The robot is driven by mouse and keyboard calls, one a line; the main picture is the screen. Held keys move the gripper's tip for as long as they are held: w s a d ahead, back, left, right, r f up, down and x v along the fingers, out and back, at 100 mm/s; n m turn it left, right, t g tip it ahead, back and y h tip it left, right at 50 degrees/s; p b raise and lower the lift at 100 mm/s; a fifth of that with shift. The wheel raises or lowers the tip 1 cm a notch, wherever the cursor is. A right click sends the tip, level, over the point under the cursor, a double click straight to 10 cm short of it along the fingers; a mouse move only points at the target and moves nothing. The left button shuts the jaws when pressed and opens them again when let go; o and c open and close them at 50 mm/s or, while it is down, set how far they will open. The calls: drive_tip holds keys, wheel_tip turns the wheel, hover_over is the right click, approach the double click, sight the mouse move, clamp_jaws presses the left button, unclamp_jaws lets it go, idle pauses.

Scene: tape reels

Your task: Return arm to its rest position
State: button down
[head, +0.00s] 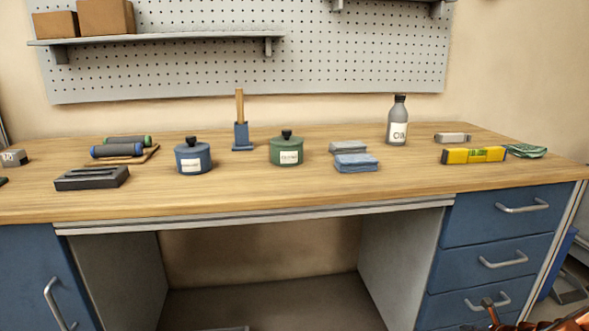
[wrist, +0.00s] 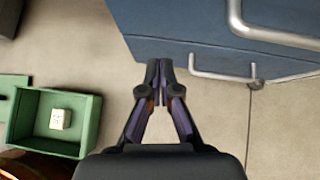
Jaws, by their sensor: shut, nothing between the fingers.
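My gripper (wrist: 157,68) is in the wrist view, with its two fingers meeting at the tips and nothing between them. It hangs over the bare floor, beside the blue drawer front (wrist: 190,25) of the workbench. In the head view only a small orange-brown part of my arm shows at the bottom right corner, low in front of the drawers, and the gripper cannot be made out clearly there.
The workbench top (head: 240,205) holds a blue pot (head: 193,157), a green pot (head: 286,151), a bottle (head: 397,125), a yellow level (head: 473,155) and blue cloths (head: 357,163). Drawer handles (head: 503,259) stick out. A green bin (wrist: 92,106) holding a white block (wrist: 60,119) stands on the floor.

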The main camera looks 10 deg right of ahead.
drive_tip(key=w+a+r+n+y+p, duration=0.2)
drive_tip(key=w+a+r+n+p, duration=0.15)
drive_tip(key=a+r, duration=0.6)
drive_tip(key=w+a+r+n+y+p, duration=0.2)
drive_tip(key=w+a+r+n, duration=0.25)
drive_tip(key=a+r, duration=0.5)
drive_tip(key=s+a+r+n+g+y+p, duration=0.25)
drive_tip(key=a+r+n+p, duration=0.2)
drive_tip(key=a+r, duration=0.5)
drive_tip(key=s+a+r+n+g+y+p, duration=0.1)
drive_tip(key=s+a+r+n+g+p, duration=0.2)
drive_tip(key=a+r+n, duration=0.5)
drive_tip(key=s+a+r+n+g+h+p, duration=0.2)
drive_tip(key=s+a+r+n+p, duration=0.15)
drive_tip(key=s+a+r, duration=0.45)
drive_tip(key=s+a+r+n+g+h+p, duration=0.1)
drive_tip(key=s+a+r+n+g+p, duration=0.3)
drive_tip(key=s, duration=0.6)
drive_tip(key=s+d+r+n+h+p, duration=0.2)
drive_tip(key=s+r+n+p, duration=0.1)
drive_tip(key=s, duration=0.6)
drive_tip(key=s+d+r+n+h+p, duration=0.2)
drive_tip(key=s+r+p, duration=0.4)
drive_tip(key=s, duration=0.3)
drive_tip(key=shift+s+d+r+n+h+p, duration=0.2)
drive_tip(key=shift+s+r+n+h+p, duration=0.25)
drive_tip(key=shift+h, duration=0.4)
